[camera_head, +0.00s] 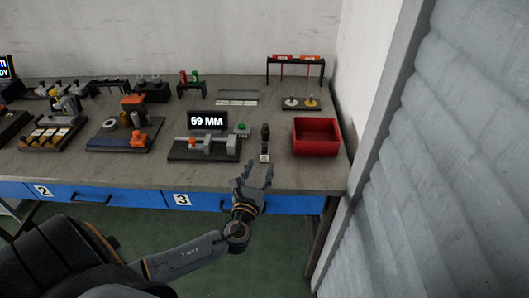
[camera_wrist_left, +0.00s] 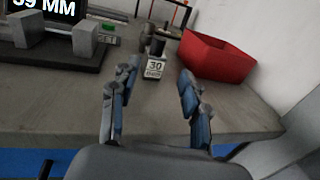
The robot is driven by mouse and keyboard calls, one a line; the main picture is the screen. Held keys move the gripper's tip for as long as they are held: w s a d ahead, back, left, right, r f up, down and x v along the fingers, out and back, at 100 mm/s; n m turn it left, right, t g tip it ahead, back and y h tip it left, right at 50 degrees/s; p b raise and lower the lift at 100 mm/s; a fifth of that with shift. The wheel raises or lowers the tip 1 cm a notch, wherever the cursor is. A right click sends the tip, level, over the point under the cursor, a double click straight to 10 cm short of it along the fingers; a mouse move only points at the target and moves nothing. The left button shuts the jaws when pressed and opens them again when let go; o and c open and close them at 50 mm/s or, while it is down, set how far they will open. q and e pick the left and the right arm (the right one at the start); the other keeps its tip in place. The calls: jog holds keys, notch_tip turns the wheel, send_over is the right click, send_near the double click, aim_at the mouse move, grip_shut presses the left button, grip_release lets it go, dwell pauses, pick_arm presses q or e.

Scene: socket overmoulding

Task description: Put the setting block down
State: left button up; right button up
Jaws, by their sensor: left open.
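The setting block (camera_head: 264,153) stands on the bench between the gauge and the red bin. In the left wrist view it is a small dark block (camera_wrist_left: 154,68) with a white label reading 30 and a dark upper part. My left gripper (camera_head: 256,174) is open and empty at the bench's front edge, its fingers pointing at the block. In the wrist view the block shows between the two fingers but beyond their tips, apart from them. My right gripper is not in view.
A red bin (camera_head: 316,138) stands right of the block. A gauge (camera_head: 205,148) with a 59 MM display (camera_head: 207,120) stands left, with a green button (camera_head: 241,128) beside it. Small dark pieces stand behind the block. Bare bench (camera_head: 290,178) lies in front of the bin.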

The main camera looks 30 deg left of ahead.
aim_at(264, 148)
pick_arm(q)
jog(key=x, duration=0.3)
jog(key=shift+w+a, duration=0.15)
jog(key=shift+w, duration=0.15)
jog(key=w, duration=0.1)
jog(key=w+a+r+p, duration=0.1)
jog(key=w+a, duration=0.1)
jog(key=w, duration=0.1)
jog(key=shift+w+a+r, duration=0.1)
jog(key=shift+r, duration=0.05)
jog(key=shift+w+a, duration=0.1)
jog(key=shift+w, duration=0.25)
jog(key=shift+c, duration=0.2)
grip_shut()
